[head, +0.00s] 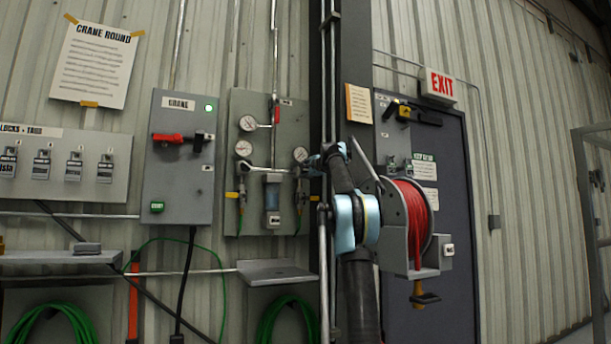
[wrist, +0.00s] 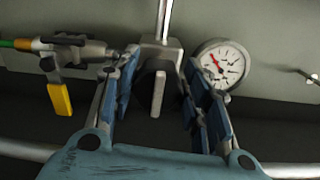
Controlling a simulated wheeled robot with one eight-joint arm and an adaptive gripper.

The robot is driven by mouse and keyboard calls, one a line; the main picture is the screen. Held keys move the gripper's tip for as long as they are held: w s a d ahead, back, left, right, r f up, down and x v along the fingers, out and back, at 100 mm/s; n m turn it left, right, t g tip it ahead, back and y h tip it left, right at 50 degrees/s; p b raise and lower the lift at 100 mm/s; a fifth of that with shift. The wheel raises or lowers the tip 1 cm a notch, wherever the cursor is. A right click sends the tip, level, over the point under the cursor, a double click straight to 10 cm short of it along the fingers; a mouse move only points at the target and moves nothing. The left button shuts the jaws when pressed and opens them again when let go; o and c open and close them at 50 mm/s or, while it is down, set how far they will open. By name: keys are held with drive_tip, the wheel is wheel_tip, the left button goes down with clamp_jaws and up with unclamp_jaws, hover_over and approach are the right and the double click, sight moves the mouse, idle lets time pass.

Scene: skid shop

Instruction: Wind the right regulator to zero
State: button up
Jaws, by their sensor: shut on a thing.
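The right regulator (wrist: 160,54) shows in the wrist view as a grey body on a pipe, with a dark knob carrying a pale bar (wrist: 158,94). My gripper (wrist: 162,100) has its blue-padded fingers on either side of this knob and is shut on it. The regulator's round white gauge (wrist: 222,66) is beside the right finger; its red needle is off centre, but the value is too small to read. In the head view my gripper (head: 313,164) reaches the right side of the grey panel (head: 250,110), just below the right gauge (head: 301,155), and my arm hides most of the regulator.
A yellow-handled valve (wrist: 60,98) with a green hose is close left of my fingers in the wrist view. Two more gauges (head: 248,123) and a filter bowl (head: 272,196) are on the panel. A red hose reel (head: 416,215) stands right of my arm.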

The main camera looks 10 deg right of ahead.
drive_tip(key=shift+f+n, duration=0.15)
drive_tip(key=shift+n, duration=0.35)
drive_tip(key=o, duration=1)
drive_tip(key=shift+w, duration=0.1)
drive_tip(key=shift+d, duration=0.1)
drive_tip(key=shift+s+d, duration=0.2)
drive_tip(key=shift+s, duration=0.5)
drive_tip(key=shift+v, duration=5.2)
